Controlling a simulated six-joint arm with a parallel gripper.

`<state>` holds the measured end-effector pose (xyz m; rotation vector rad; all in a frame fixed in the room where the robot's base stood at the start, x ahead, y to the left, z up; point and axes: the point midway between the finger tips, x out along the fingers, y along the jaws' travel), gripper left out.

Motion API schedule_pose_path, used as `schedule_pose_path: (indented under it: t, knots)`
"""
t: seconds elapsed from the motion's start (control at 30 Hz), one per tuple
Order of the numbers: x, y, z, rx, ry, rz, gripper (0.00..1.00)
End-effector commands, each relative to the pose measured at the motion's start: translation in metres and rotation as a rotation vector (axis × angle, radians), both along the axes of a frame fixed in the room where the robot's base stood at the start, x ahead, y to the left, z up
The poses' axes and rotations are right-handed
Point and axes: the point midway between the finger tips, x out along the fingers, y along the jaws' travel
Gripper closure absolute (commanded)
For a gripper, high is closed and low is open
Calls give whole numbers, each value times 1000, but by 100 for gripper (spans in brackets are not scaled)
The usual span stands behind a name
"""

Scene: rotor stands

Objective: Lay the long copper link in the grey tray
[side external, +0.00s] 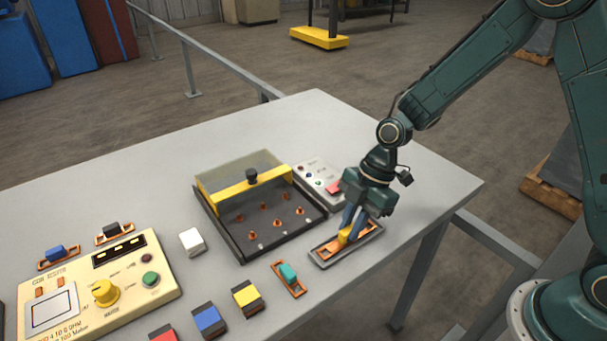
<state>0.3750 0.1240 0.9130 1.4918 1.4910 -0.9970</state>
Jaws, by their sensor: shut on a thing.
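My gripper (350,222), with blue fingers, points down at the right of the table and is shut on the yellow grip of a long copper link (330,248). The link lies along the length of the grey tray (352,251), within its outline. I cannot tell whether it touches the tray floor or is held just above it. My fingers hide the middle of the link.
A copper link with a teal grip (288,273) lies left of the tray. A black stand with copper posts (243,249) and a raised clear cover (240,172) is behind it. Coloured blocks (246,298) and a cream meter (132,290) stand farther left.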

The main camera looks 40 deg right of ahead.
Motion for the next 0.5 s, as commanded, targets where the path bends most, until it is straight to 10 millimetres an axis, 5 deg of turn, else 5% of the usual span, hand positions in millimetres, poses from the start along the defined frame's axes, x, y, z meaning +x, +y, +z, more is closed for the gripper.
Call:
schedule_pose_path:
  t: [0.27, 0.3, 0.37, 0.5]
  knots:
    - [0, 0, -3, 0, 0, 0, 100]
    - [0, 0, -3, 0, 0, 0, 78]
    - [0, 0, -3, 0, 0, 0, 67]
    - [0, 0, -3, 0, 0, 0, 63]
